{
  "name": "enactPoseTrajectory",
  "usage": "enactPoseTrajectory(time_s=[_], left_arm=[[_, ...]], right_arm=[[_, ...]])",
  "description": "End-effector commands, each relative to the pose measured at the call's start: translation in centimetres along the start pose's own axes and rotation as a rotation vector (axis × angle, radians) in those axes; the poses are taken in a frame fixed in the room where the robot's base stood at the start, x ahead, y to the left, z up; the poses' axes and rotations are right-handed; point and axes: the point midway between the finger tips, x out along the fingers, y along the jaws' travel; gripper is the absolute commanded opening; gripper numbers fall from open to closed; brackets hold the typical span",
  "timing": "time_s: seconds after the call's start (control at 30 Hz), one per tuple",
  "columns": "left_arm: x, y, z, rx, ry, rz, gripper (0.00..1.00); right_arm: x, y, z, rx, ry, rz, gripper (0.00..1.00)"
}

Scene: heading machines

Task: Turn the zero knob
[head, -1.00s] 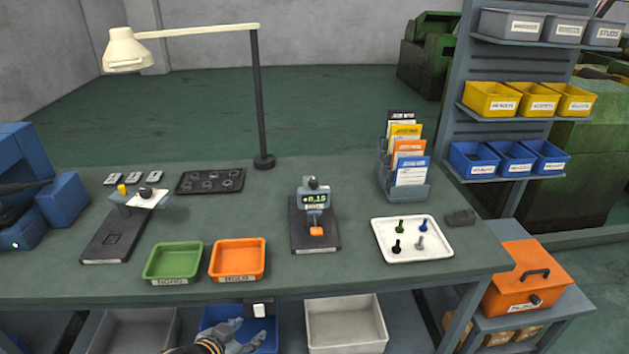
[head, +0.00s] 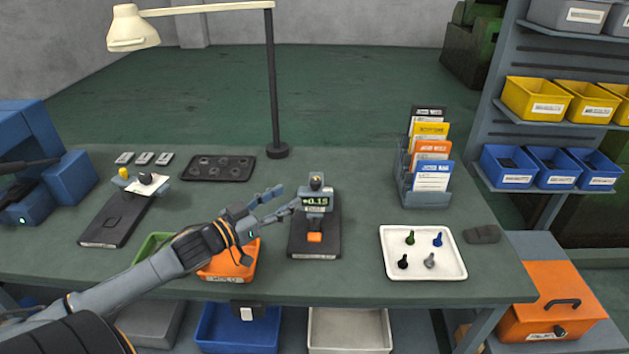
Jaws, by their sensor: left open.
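A gauge (head: 315,201) with a lit display reading about +0.15 stands on a dark base plate (head: 301,243) near the middle of the bench. A small dark knob (head: 316,182) sits on top of it; I cannot read any zero marking on it. An orange block (head: 314,238) is at the front of the base. My left gripper (head: 284,200) is open and empty just left of the gauge, with its fingers pointing at the gauge head. The lower fingertip appears close to the gauge's left side; I cannot tell if it touches. My right gripper is not in view.
My left arm crosses the green tray (head: 152,248) and orange tray (head: 226,275). A white tray (head: 455,267) with several coloured pegs and a card rack (head: 428,198) stand to the right. The lamp post (head: 271,90) rises behind the gauge. Another fixture (head: 115,222) stands left.

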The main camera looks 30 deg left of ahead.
Motion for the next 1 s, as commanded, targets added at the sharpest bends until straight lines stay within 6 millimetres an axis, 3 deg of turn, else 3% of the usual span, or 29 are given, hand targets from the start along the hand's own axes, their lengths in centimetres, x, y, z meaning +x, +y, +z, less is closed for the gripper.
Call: enactPoseTrajectory(time_s=[0.13, 0.3, 0.4, 0.7, 1.0], left_arm=[[2.2, -0.1, -0.3, 0.002, 0.004, 0.0, 0.48], [4.7, 0.0, -0.3, 0.002, 0.002, -0.001, 0.48], [6.1, -0.1, -0.3, 0.001, 0.003, -0.002, 0.48], [9.1, 0.0, -0.1, 0.0, 0.001, -0.001, 0.48], [9.7, 0.0, 0.0, 0.001, -0.001, -0.001, 0.48]], right_arm=[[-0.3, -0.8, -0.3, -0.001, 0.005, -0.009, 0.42], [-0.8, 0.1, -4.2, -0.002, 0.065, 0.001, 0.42], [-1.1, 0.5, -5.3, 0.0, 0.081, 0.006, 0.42], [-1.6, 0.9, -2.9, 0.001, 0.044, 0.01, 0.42], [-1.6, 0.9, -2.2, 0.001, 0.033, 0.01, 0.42]])
